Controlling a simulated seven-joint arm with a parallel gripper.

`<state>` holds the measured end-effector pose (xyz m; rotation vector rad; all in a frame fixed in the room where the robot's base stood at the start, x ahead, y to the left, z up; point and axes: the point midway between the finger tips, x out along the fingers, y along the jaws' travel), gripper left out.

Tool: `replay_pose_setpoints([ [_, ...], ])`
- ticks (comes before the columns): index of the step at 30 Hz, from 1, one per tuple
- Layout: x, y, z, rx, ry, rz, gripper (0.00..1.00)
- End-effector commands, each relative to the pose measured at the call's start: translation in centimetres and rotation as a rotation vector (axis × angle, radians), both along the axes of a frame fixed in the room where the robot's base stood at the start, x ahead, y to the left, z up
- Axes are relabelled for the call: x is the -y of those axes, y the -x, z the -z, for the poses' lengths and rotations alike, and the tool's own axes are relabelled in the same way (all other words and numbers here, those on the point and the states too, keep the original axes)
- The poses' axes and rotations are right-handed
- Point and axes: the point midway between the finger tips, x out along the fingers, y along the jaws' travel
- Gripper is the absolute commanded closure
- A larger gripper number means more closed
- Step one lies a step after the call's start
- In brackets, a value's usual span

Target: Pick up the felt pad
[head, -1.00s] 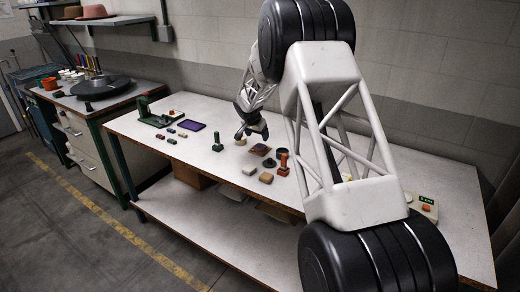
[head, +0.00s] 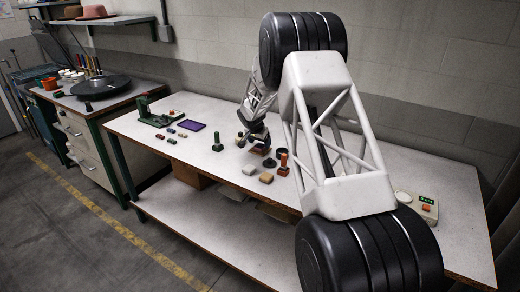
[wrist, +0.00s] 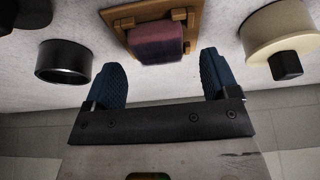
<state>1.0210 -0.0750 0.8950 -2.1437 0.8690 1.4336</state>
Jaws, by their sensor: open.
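A mauve block with rounded edges, which looks like the felt pad (wrist: 157,42), sits in a small wooden holder (wrist: 118,20) in the wrist view. In the head view the pad is small and partly covered by my gripper (head: 257,142), which is over it. In the wrist view my gripper (wrist: 162,72) is open, with one dark blue finger toward each side of the pad. The pad lies ahead of the gap between the fingertips. I cannot tell from the wrist view whether either finger touches it.
A black ring (wrist: 63,62) lies left of the holder, and a cream round piece with a black knob (wrist: 275,40) is to its right. In the head view, an orange-red stamp (head: 283,162), a green stamp (head: 217,140) and a purple tray (head: 192,126) stand on the white bench (head: 205,165).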

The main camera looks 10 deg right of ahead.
Motion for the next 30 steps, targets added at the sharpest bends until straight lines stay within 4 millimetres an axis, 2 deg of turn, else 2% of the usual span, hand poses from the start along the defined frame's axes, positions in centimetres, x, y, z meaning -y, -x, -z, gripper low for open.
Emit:
replay_pose_setpoints([
  [8, 0.6, -0.6, 2.0, 0.001, -0.001, 0.000, 0.19],
  [25, 0.6, -0.6, 2.0, 0.001, 0.000, -0.001, 0.19],
  [30, 0.6, -0.6, 2.0, 0.001, 0.000, -0.001, 0.44],
])
